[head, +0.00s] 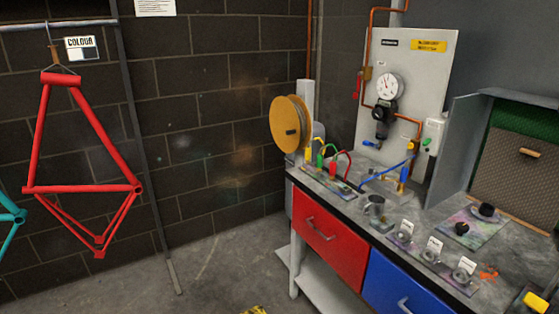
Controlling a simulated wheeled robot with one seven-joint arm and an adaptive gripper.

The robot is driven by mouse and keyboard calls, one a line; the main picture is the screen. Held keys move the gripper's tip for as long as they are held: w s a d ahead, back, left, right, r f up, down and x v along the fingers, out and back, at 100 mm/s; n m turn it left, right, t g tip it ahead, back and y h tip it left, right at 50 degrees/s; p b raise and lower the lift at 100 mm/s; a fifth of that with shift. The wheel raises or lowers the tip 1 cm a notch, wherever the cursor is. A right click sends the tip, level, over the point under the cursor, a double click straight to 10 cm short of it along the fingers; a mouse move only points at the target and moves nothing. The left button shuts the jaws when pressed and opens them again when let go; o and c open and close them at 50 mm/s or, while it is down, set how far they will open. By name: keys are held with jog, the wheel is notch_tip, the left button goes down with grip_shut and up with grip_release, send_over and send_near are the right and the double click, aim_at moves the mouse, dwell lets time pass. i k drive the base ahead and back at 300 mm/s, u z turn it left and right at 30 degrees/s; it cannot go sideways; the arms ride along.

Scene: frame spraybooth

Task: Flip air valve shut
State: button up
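The air panel (430,80) is a light grey board standing behind the bench, with copper pipe running up its left side. A round pressure gauge (387,87) sits above a dark regulator (381,120). A small red handle (356,86) shows at the pipe on the panel's left edge. A small blue lever (371,143) sticks out low on the panel, below the regulator. I cannot tell which of the two is the air valve, or how either is set. My gripper is not in view.
The bench (345,202) carries coloured-handled tools, a metal cup (375,207) and several small labelled items. A red bicycle frame (85,188) hangs left. The floor between is clear.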

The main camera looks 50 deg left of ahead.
aim_at(355, 94)
jog(key=u, duration=1.2)
